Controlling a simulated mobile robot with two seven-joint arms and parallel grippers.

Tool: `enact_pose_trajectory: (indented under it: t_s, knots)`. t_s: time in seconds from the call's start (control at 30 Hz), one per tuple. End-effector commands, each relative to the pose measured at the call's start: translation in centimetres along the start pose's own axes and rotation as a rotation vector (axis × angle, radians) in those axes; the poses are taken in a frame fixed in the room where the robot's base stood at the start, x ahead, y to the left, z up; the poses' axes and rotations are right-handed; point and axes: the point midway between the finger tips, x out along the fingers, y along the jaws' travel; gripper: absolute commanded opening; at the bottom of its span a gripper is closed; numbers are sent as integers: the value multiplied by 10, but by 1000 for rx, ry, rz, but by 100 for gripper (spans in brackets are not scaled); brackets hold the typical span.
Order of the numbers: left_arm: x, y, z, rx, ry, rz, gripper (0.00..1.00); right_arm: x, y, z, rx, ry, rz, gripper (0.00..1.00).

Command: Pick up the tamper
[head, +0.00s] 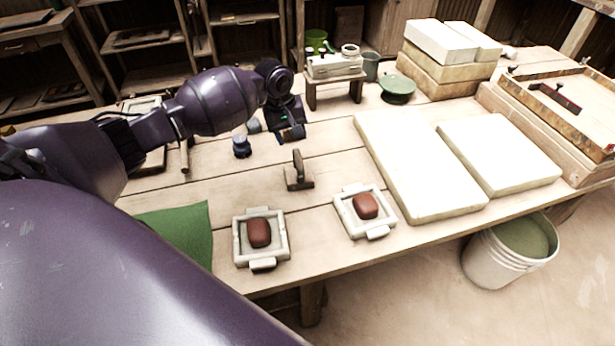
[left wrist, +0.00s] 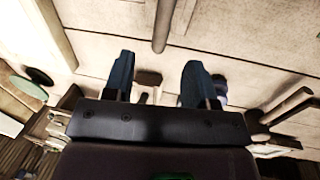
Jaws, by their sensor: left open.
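The tamper (head: 299,172), a dark brown flat block with an upright handle, stands on the wooden table. My left gripper (head: 291,133) is just behind and above it in the head view, apart from it. In the left wrist view the gripper's two blue fingers (left wrist: 155,80) are spread with nothing gripped. My right gripper is not in view.
Two molds holding red-brown clay lumps (head: 258,233) (head: 365,206) sit nearer the front edge. A dark blue knobbed object (head: 242,147) stands left of the tamper. White slabs (head: 417,165) lie to the right, a green cloth (head: 176,229) to the left.

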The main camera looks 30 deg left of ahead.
Motion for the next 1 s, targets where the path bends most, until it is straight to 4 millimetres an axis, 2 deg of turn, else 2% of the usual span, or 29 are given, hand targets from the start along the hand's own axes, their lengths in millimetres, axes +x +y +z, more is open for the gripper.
enact_pose_trajectory:
  t_s: [0.13, 0.4, 0.67, 0.87, 1.0]
  knots:
    - [11, 0, 0, -11, -1, 1, 52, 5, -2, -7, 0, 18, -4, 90]
    - [50, 0, 0, -9, -1, 0, 52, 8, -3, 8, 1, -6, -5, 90]
    - [64, 0, 1, -7, 2, 3, 52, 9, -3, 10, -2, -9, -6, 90]
    - [92, -4, 3, -8, -1, 0, 52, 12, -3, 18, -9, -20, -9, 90]
    - [108, -3, 3, -7, 0, 1, 52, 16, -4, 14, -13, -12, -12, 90]
